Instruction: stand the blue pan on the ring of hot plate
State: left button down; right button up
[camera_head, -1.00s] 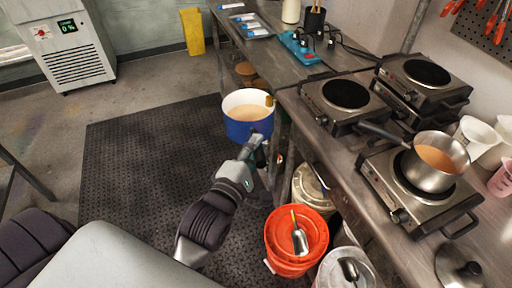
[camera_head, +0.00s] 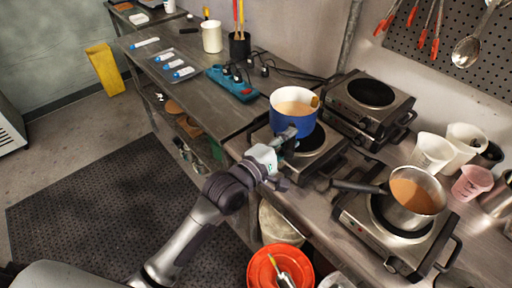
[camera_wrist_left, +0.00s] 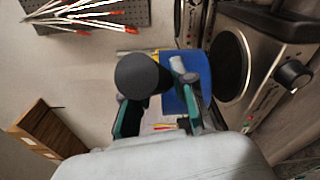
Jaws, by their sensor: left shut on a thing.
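The blue pan (camera_head: 292,124) is upright, with a white inside and a tan liquid in it. My left gripper (camera_head: 284,142) is shut on its handle from the near side. The pan is at the hot plate (camera_head: 327,163) nearest the bench's middle and covers part of its dark ring (camera_head: 315,140). In the left wrist view the blue pan (camera_wrist_left: 188,92) shows close beside the dark ring (camera_wrist_left: 231,66). I cannot tell whether it touches the ring. The dark round handle end (camera_wrist_left: 138,76) is between the fingers. My right gripper is not in view.
A steel pot (camera_head: 412,203) with brown liquid stands on the front hot plate (camera_head: 355,217), its handle pointing left. More hot plates (camera_head: 371,97) are stacked behind. White jugs (camera_head: 433,150) stand at the right.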

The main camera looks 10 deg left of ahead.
pick_arm(q)
jog(key=shift+w+d+r+m+h+p, duration=0.25)
jog(key=shift+w+d+r+h, duration=0.1)
jog(key=shift+w, duration=0.25)
jog(key=shift+w+d+r+m+h+p, duration=0.25)
jog(key=shift+w+r, duration=0.05)
jog(key=shift+w, duration=0.3)
jog(key=shift+w+g, duration=0.3)
jog(key=shift+w, duration=0.05)
jog(key=shift+w+f, duration=0.2)
jog(key=shift+w, duration=0.05)
jog(key=shift+s+d+f+b, duration=0.1)
jog(key=shift+f+b, duration=0.2)
jog(key=shift+f, duration=0.05)
notch_tip(320, 180, down, 5)
jog(key=b, duration=0.5)
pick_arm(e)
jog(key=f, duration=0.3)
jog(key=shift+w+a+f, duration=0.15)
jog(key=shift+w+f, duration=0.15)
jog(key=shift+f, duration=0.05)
pick_arm(q)
jog(key=shift+r, duration=0.1)
jog(key=shift+p, duration=0.35)
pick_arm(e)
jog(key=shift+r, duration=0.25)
